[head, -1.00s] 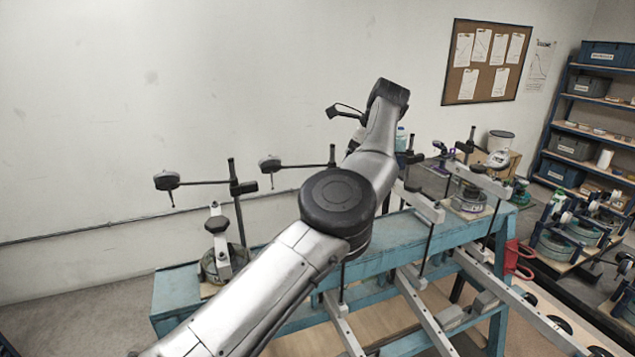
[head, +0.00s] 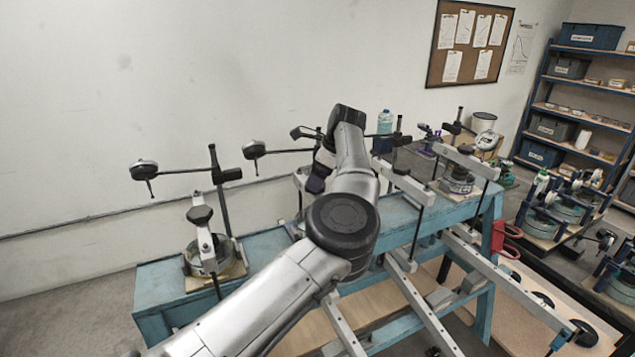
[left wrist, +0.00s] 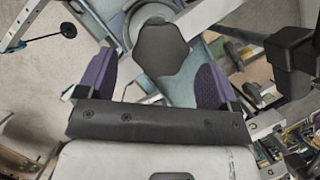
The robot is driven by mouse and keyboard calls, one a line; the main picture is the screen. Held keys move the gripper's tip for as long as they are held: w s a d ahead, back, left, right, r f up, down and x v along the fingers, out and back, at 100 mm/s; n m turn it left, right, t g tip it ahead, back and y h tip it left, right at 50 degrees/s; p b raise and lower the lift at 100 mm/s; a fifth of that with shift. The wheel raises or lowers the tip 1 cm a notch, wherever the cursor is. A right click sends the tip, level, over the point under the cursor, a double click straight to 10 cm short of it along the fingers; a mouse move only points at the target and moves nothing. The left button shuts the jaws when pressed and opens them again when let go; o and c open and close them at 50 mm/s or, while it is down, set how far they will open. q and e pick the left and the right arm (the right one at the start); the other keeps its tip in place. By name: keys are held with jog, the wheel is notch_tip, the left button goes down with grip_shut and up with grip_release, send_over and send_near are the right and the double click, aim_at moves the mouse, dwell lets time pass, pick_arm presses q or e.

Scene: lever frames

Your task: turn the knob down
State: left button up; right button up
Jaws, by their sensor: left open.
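In the left wrist view a dark, lobed knob (left wrist: 162,48) lies beyond and between the two purple fingers of my left gripper (left wrist: 154,68). The fingers are spread and a gap shows on each side of the knob. Under the knob are a pale lever arm and a round grey base, partly covered. In the head view my left gripper (head: 318,178) shows only as a dark purple finger beside my wrist, over the teal bench. My arm hides the knob there. My right gripper is not in view.
The teal bench (head: 160,287) carries another lever frame with a dark knob (head: 199,215) at left and one (head: 458,180) at right. Thin posts with dark-ended rods (head: 144,170) stand along its back. A blue bottle (head: 385,122) stands behind my wrist.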

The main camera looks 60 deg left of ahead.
pick_arm(q)
jog(key=shift+x, duration=1.15)
jog(key=shift+c, duration=0.4)
jog(key=c, duration=0.8)
jog(key=shift+c, duration=0.2)
